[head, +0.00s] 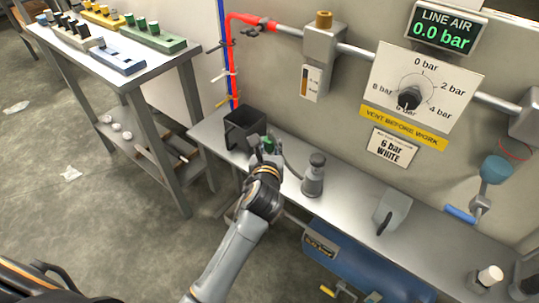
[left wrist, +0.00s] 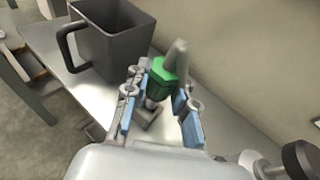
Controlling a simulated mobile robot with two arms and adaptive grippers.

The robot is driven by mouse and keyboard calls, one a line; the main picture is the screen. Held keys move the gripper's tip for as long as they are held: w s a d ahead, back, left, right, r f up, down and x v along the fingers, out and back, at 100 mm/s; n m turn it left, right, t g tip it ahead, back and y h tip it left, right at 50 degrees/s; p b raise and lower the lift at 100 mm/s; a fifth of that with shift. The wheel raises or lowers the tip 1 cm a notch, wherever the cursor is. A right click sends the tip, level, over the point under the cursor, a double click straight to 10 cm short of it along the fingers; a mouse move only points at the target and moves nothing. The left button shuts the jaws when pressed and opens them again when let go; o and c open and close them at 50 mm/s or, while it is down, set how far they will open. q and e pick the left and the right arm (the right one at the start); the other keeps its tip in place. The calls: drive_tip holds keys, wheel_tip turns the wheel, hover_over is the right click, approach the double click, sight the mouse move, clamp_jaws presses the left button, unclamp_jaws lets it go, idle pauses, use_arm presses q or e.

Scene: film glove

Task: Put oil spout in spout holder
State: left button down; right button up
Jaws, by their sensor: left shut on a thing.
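The oil spout seems to be the green-collared piece with a grey nozzle (left wrist: 162,82) in the left wrist view. Its green part also shows in the head view (head: 268,144). My left gripper (left wrist: 160,118) is shut on it, with a blue-padded finger on each side, and the nozzle points up. In the head view my left gripper (head: 265,158) is over the bench, just in front of the dark grey bin. I cannot pick out a spout holder for sure. My right gripper is not in view.
A dark grey open bin with a handle (head: 241,127) stands close behind the gripper. A grey canister (head: 313,176) is to the right on the metal bench (head: 347,205). A grey scoop-like piece (head: 392,208) lies farther right. A side table (head: 120,75) holds coloured trays.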

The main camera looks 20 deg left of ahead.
sight(269, 153)
use_arm(q)
wheel_tip(269, 153, down, 3)
drive_tip(key=shift+w+f+b, duration=0.1)
drive_tip(key=shift+b, duration=0.8)
drive_tip(key=shift+f, duration=0.3)
drive_tip(key=shift+r, duration=0.15)
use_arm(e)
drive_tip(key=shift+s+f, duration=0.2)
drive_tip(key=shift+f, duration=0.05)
use_arm(q)
drive_tip(key=c, duration=1.1)
unclamp_jaws()
